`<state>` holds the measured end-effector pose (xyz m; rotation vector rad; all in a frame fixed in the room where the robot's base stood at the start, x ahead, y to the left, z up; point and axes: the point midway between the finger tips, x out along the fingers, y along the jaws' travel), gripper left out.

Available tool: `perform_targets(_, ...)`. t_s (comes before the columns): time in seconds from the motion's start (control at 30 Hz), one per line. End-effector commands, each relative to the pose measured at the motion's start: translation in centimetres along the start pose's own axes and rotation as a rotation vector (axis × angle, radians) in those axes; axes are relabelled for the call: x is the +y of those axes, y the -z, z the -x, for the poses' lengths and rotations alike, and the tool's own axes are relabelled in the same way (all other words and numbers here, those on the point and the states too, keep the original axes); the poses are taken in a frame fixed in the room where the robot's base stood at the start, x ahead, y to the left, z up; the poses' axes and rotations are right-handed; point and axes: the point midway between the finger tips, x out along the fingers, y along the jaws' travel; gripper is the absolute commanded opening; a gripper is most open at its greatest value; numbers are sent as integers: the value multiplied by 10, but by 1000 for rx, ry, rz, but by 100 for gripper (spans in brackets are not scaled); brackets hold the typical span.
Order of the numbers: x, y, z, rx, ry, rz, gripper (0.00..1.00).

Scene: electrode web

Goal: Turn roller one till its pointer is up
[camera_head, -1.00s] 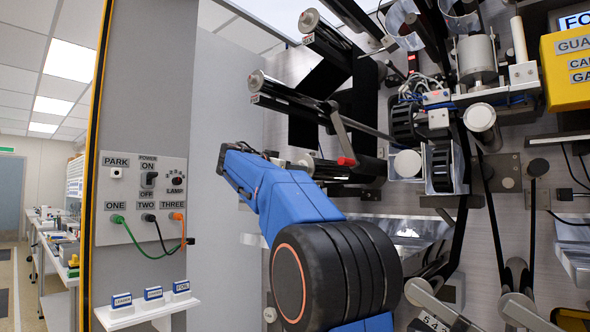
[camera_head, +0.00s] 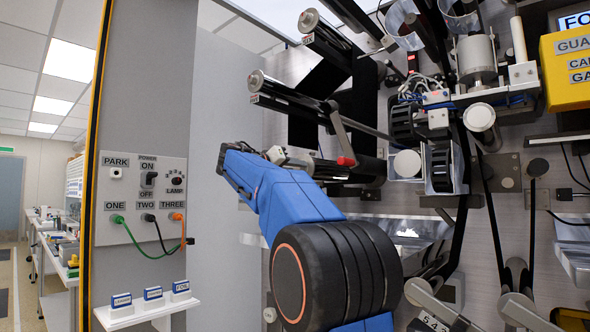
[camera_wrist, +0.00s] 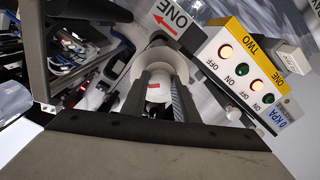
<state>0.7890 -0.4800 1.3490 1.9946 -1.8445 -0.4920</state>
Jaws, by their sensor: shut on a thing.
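In the wrist view, roller one's white round end (camera_wrist: 152,101) sits between the two dark fingers of my gripper (camera_wrist: 160,88). A wider pale disc shows behind it. The fingers are shut on this end, one on each side. A small red mark (camera_wrist: 153,86) shows on the white end; I cannot tell from it which way the pointer faces. A white label reading ONE with a red arrow (camera_wrist: 172,20) is just above.
In the wrist view a yellow-and-white panel (camera_wrist: 240,62) with lamps and buttons lies close on the right. Dark frame parts and wiring (camera_wrist: 85,60) are on the left. In the head view, a rod with a red-tipped lever (camera_head: 345,160) is near my wrist.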

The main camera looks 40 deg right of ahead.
Motion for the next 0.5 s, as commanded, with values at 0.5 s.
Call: perform_targets(0.5,0,0,0,-1,1,480,5)
